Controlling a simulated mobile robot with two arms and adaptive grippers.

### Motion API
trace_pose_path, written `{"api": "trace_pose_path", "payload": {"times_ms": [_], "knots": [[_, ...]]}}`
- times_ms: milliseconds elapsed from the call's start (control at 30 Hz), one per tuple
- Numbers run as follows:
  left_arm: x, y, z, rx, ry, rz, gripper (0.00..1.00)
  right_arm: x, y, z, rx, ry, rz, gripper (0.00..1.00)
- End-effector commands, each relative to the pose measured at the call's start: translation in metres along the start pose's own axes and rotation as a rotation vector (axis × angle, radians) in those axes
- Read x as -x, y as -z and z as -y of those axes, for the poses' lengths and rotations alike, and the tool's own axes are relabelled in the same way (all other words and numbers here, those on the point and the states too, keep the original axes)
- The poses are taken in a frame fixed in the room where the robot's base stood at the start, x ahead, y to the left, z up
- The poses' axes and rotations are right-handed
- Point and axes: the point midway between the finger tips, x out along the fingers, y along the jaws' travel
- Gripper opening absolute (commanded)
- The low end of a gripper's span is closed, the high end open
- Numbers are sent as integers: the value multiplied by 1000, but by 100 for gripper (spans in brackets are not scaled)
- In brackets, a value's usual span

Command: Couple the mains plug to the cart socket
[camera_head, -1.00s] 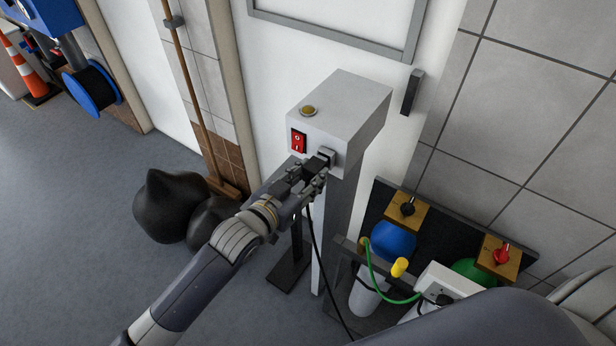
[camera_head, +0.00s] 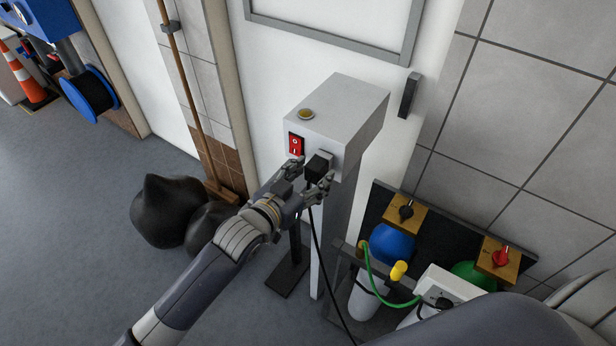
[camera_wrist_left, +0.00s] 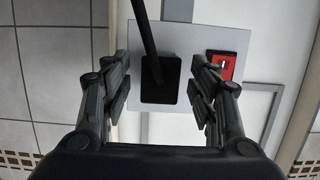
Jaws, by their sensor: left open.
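The black mains plug (camera_head: 317,168) sits at the socket (camera_head: 327,157) on the front face of a pale grey box on a post. Its black cable (camera_head: 317,250) hangs down toward the floor. My left gripper (camera_head: 309,178) is open, with one finger on each side of the plug. In the left wrist view the plug (camera_wrist_left: 160,80) is between the spread fingers (camera_wrist_left: 160,68), with a visible gap on both sides. The plug hides most of the socket, so I cannot see how deep it is seated. My right gripper is not in view.
A red rocker switch (camera_head: 295,145) is close beside the left gripper's upper finger. A brass button (camera_head: 305,114) is on the box top. Lower right is a rack with a blue-topped cylinder (camera_head: 392,243) and a green hose (camera_head: 375,283). Black sacks (camera_head: 170,210) lie left.

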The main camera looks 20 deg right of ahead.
Motion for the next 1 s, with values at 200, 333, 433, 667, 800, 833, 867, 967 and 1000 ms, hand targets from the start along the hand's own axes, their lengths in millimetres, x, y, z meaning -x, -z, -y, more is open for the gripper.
{"api": "trace_pose_path", "payload": {"times_ms": [200,333,433,667,800,833,867,967,1000], "knots": [[14,-1,0,1,1,0,55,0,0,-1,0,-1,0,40],[36,-1,0,0,1,0,55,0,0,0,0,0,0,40],[55,-1,0,1,0,1,55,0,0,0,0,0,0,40],[96,-1,0,0,0,2,55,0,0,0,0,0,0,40],[112,-1,0,1,1,1,55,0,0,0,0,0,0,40],[114,0,0,1,0,0,55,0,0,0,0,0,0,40],[116,0,0,1,0,0,55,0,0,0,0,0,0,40],[119,0,0,0,0,0,55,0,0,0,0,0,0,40],[120,0,0,0,0,0,55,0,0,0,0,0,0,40]]}}
